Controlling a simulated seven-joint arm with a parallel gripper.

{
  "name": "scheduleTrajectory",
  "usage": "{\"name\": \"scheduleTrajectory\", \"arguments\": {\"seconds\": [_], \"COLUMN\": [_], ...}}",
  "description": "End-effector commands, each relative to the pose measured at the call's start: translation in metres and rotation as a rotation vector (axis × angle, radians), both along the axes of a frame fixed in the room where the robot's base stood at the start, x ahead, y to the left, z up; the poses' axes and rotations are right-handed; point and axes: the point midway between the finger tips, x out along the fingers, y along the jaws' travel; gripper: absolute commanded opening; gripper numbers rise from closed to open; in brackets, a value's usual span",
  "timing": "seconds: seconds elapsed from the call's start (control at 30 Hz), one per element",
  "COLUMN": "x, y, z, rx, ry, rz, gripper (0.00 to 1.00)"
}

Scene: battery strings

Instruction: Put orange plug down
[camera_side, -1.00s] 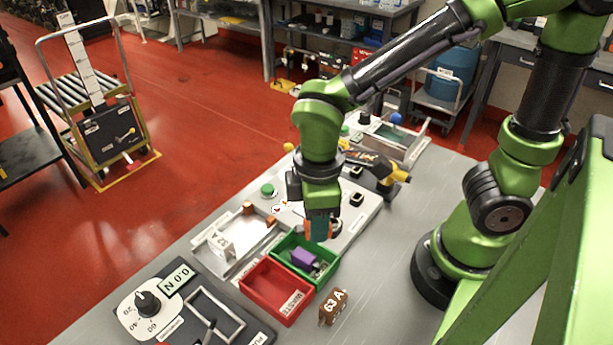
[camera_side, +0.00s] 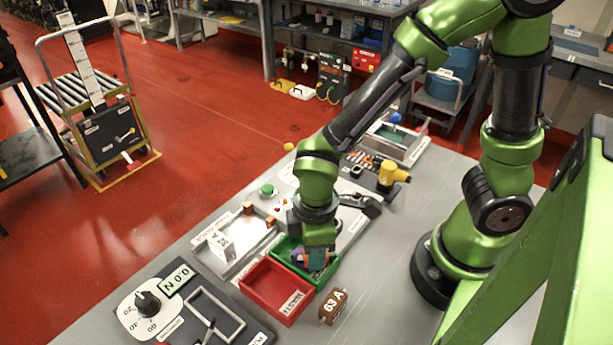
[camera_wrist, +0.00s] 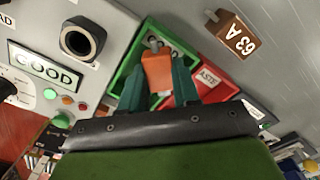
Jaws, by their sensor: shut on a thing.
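The orange plug (camera_wrist: 157,70) is between the two teal fingers of my gripper (camera_wrist: 160,82) in the wrist view, with a grey tip at its far end. My gripper (camera_side: 318,260) is shut on the plug and is low over the green bin (camera_side: 284,256) in the side view. In the wrist view the plug lies over the interior of the green bin (camera_wrist: 184,50). I cannot tell whether the plug touches the bin floor.
A red bin labelled WASTE (camera_side: 272,288) stands right beside the green bin. A brown block marked 63 A (camera_side: 333,306) lies on the grey table. A white fixture (camera_side: 226,244) stands to the left.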

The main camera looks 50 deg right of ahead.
Motion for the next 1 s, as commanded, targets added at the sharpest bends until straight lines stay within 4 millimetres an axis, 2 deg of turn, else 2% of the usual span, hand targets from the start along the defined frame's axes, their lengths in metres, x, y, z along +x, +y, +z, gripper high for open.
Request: {"name": "scheduleTrajectory", "arguments": {"seconds": [0.1,0.13,0.27,0.53,0.67,0.77,1.0], "x": [0.000,0.000,0.000,0.000,0.000,0.001,0.001], "y": [0.000,0.000,0.000,0.000,0.000,0.001,0.001], "z": [-0.004,-0.004,-0.003,-0.003,0.005,0.020,0.074], "rx": [-0.001,-0.001,0.000,0.000,0.001,0.004,0.005], "ry": [0.001,0.001,0.000,0.000,-0.003,-0.005,-0.008], "rz": [-0.001,-0.001,0.000,0.000,0.000,-0.002,-0.001], "gripper": [0.00,0.35,0.55,0.56,0.56,0.56,0.56]}}
